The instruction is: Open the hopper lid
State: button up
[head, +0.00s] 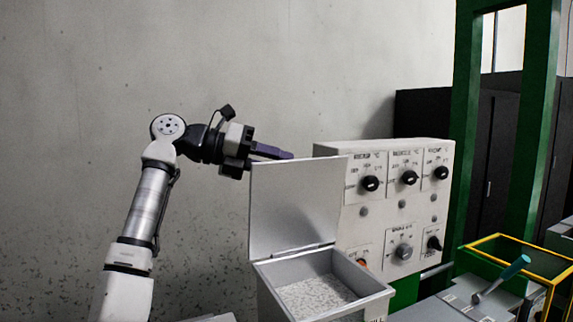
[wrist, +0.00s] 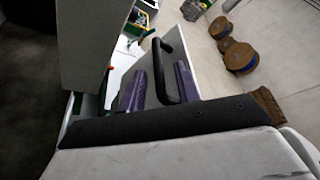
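The hopper (head: 325,285) is a grey open-topped box holding pale speckled granules. Its flat grey lid (head: 295,208) stands roughly upright on the hopper's back-left edge, so the mouth is uncovered. My gripper (head: 284,155) is at the lid's top edge, with its purple fingers partly hidden behind the lid. In the wrist view the two fingers (wrist: 160,90) are apart, with the lid's black bar handle (wrist: 163,70) between them. A gap shows beside the handle, and I see no firm grip. The handle is hidden in the head view.
A control panel (head: 383,225) with several black knobs stands close right of the lid. A green post (head: 465,110) and a yellow-rimmed bin (head: 509,251) are farther right. Brown spools (wrist: 238,55) lie on the floor in the wrist view. The wall side at left is clear.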

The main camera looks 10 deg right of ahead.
jog(key=shift+x, duration=1.2)
grip_shut()
